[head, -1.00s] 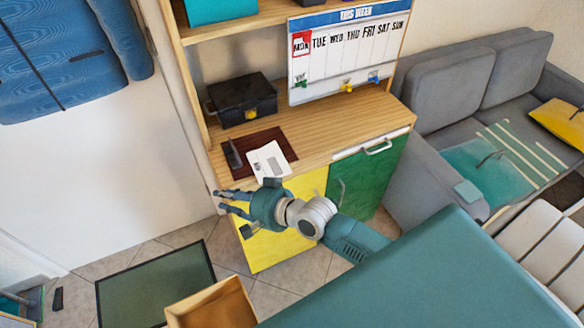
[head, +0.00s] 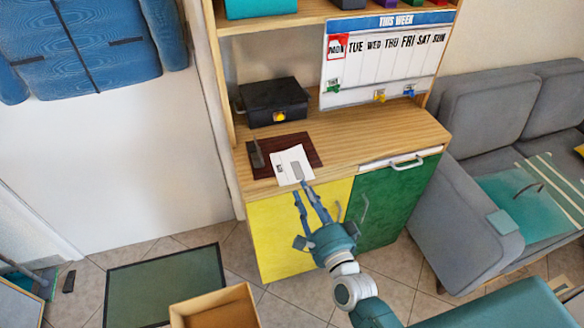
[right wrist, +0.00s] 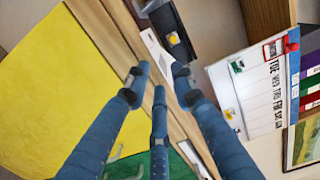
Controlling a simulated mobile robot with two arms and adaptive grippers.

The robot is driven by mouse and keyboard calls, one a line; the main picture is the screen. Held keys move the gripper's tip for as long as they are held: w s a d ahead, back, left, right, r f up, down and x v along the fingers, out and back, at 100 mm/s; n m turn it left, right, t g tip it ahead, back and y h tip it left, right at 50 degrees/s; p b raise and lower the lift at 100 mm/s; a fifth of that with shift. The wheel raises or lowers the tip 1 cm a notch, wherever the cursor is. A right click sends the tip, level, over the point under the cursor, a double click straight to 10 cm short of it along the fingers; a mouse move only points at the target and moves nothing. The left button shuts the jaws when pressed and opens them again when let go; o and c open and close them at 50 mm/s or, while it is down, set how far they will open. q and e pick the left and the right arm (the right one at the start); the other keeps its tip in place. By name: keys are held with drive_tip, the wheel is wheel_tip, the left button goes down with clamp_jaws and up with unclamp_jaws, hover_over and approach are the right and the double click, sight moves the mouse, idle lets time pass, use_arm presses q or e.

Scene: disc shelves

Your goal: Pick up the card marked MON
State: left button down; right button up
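The MON card (head: 337,47) is a small white card with a red surround at the top left of the weekly board (head: 350,94), beside TUE. It also shows in the right wrist view (right wrist: 273,48), turned sideways at the right. My right gripper (head: 304,190) is open and empty, in front of the cabinet at the counter's front edge, below and left of the card and well apart from it. In the right wrist view its spread fingers (right wrist: 159,78) have nothing between them. My left gripper is not in view.
A black box (head: 273,101) stands on the counter left of the board. White papers (head: 292,165) lie on a dark red mat (head: 265,172) near the front edge. The counter before the board is clear.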

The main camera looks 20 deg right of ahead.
sight(298, 182)
drive_tip(key=w, duration=0.1)
drive_tip(key=w+b, duration=0.1)
drive_tip(key=w, duration=0.3)
drive_tip(key=shift+a+f, duration=0.1)
drive_tip(key=shift+a, duration=0.3)
drive_tip(key=shift+s, duration=0.1)
clamp_jaws()
